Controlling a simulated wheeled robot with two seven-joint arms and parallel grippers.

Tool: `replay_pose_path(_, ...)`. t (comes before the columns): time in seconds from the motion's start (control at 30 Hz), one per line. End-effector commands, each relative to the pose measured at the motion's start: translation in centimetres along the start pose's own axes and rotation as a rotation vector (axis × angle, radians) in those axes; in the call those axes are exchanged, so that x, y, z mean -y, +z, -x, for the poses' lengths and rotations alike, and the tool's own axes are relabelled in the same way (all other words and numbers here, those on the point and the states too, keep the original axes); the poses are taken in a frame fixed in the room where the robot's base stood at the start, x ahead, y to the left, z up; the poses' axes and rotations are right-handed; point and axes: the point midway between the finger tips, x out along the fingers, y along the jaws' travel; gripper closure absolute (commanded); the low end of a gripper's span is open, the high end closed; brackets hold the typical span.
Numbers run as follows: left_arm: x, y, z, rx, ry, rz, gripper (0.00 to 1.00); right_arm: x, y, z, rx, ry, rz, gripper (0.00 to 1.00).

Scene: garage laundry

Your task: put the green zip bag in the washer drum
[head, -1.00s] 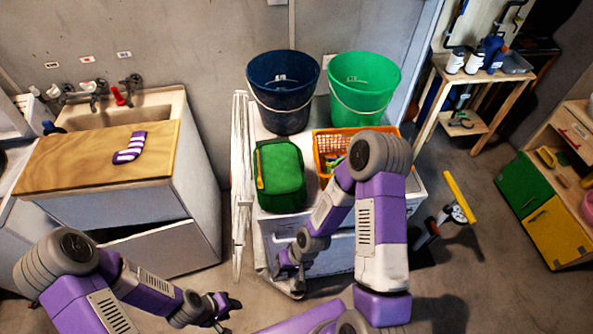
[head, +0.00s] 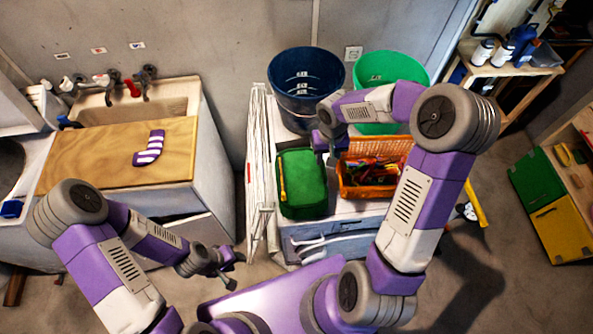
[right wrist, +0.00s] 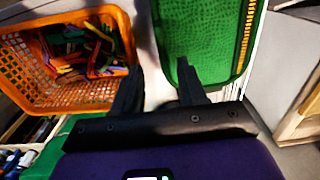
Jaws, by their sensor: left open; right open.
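The green zip bag (head: 302,184) lies on the white cabinet top, left of the orange basket; its yellow zip runs along its left side in the head view. My right gripper (right wrist: 160,88) is open and empty at the bag's edge. In the right wrist view one finger is over the gap beside the basket and the other is at the green bag (right wrist: 208,40); contact cannot be told. My left gripper (head: 230,270) is open and empty, low in front of the sink cabinet. A dark round opening (head: 8,160), apparently the washer drum, is partly cut off at the left edge.
The orange basket (right wrist: 118,25) full of coloured pegs stands close beside the bag. A dark blue bucket (head: 300,85) and a green bucket (head: 390,68) stand behind. A folded white rack (head: 258,170) stands left of the cabinet. A striped sock (head: 149,148) lies on the sink's wooden board.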

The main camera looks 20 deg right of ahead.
Motion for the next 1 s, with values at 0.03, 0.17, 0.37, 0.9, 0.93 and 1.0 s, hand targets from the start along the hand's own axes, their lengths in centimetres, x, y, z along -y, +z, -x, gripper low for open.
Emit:
replay_pose_path(0.03,0.0,0.1,0.0,0.002,0.0,0.0,0.58,-0.1,0.0,-0.5,0.004,0.002,-0.001,0.58)
replay_pose_path(0.17,0.0,0.1,0.0,0.002,0.0,0.001,0.58,0.0,0.0,-2.0,0.005,0.002,0.0,0.58)
replay_pose_path(0.37,-0.1,0.1,0.3,0.001,0.0,0.001,0.58,0.3,-0.4,-4.5,0.005,0.0,0.001,0.58)
replay_pose_path(0.9,-0.1,0.0,0.3,0.001,0.0,0.001,0.58,0.4,-0.5,-7.2,0.001,-0.001,-0.001,0.68)
replay_pose_path(0.93,-0.1,0.1,0.3,0.001,0.0,0.001,0.58,0.4,-0.5,-7.2,0.001,-0.001,0.0,0.72)
replay_pose_path(1.0,-0.1,0.1,0.3,0.001,0.0,0.0,0.58,0.4,-0.5,-7.2,0.001,-0.001,0.0,0.83)
